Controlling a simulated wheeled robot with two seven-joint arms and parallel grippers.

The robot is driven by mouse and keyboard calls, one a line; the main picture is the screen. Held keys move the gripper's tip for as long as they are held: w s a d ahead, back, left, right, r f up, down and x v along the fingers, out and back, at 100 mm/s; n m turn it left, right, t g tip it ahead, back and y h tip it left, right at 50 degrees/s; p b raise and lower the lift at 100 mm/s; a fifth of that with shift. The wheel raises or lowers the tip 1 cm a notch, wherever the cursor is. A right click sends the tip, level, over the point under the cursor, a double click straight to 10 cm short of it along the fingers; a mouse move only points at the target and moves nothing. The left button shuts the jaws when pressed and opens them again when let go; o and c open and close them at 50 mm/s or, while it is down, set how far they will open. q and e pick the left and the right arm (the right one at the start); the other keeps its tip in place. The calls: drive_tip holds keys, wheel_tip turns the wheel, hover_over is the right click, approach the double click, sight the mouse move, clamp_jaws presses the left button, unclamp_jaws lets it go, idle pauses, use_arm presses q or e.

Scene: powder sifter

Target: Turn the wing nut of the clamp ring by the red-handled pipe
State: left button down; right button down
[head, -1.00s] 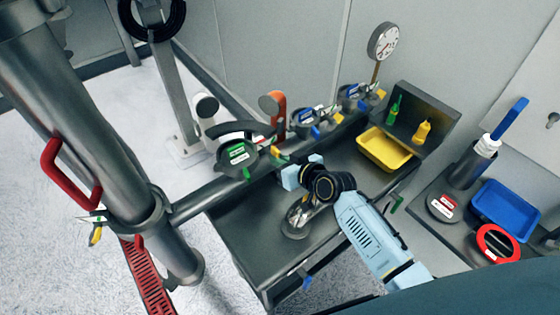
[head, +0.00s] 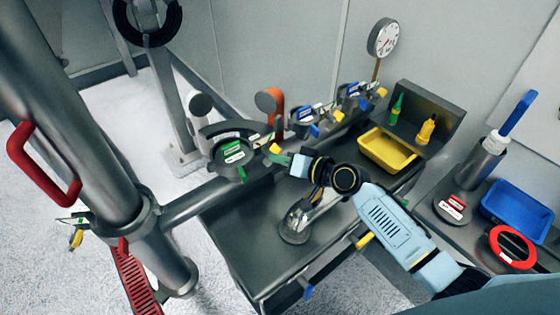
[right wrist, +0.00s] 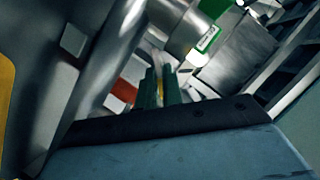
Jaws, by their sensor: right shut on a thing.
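A thick steel pipe (head: 85,130) with a red handle (head: 38,165) stands at the left of the head view. A clamp ring (head: 140,210) goes around it, with a bolt and a small yellow wing nut (head: 76,239) on its left side. Another clamp, with a green label (head: 232,149), sits on the side pipe near the bench. My right gripper (head: 276,155) is beside that clamp, its dark green fingers at a yellow wing nut (head: 275,148). In the right wrist view the fingers (right wrist: 160,88) close around something yellow, mostly hidden between them. My left gripper is out of view.
The dark bench (head: 250,250) holds a glass-topped round part (head: 295,225) below my right arm and a yellow tray (head: 388,150). More blue-labelled clamps (head: 303,118) line the pipe behind. A blue tray (head: 515,205) and red ring (head: 512,248) lie at right.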

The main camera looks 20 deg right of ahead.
drive_tip(key=shift+r, duration=0.1)
idle(0.3)
drive_tip(key=c, duration=1.5)
unclamp_jaws()
drive_tip(key=shift+c, duration=0.2)
drive_tip(key=b+v, duration=0.1)
drive_tip(key=v, duration=1.1)
drive_tip(key=shift+s+d+r, duration=0.15)
drive_tip(key=shift+s+d, duration=0.25)
drive_tip(key=shift+s, duration=0.1)
